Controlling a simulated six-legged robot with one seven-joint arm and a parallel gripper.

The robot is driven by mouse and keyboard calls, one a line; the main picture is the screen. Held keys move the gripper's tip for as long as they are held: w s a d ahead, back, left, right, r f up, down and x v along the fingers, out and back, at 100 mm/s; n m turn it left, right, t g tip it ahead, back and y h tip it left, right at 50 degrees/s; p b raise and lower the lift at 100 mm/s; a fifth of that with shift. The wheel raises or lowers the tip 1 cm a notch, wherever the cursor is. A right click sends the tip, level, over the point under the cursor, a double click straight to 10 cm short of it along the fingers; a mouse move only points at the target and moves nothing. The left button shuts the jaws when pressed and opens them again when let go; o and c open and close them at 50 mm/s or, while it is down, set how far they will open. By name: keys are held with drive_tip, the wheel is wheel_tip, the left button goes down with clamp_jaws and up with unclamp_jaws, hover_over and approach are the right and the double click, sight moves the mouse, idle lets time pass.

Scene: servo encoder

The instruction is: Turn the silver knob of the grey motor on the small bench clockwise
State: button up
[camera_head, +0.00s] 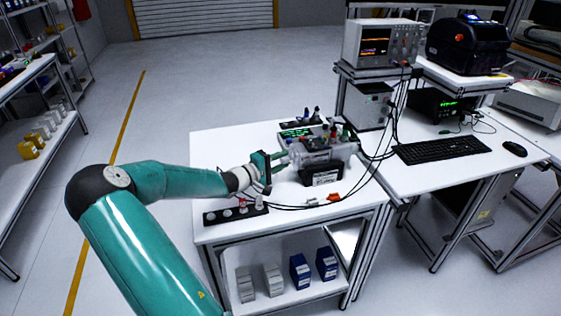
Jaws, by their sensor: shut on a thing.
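The grey motor (322,158) sits in a black mount on the small white bench (222,146). My teal arm reaches in from the lower left, and my gripper (283,160) is at the motor's left end. It is shut on the silver knob there. The knob itself is mostly hidden by the fingers, so its angle cannot be told. Cables run from the motor to the right.
A black strip with round silver parts (222,215) lies at the bench's front left. An orange connector (333,197) and loose cables lie in front.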

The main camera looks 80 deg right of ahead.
drive_tip(key=o, duration=1)
drive_tip(key=shift+c, duration=0.2)
drive_tip(key=f+v, duration=0.1)
drive_tip(key=v, duration=1.2)
drive_tip(key=shift+w+a+r, duration=0.2)
drive_tip(key=shift+a+r, duration=0.1)
drive_tip(key=shift+r, duration=0.1)
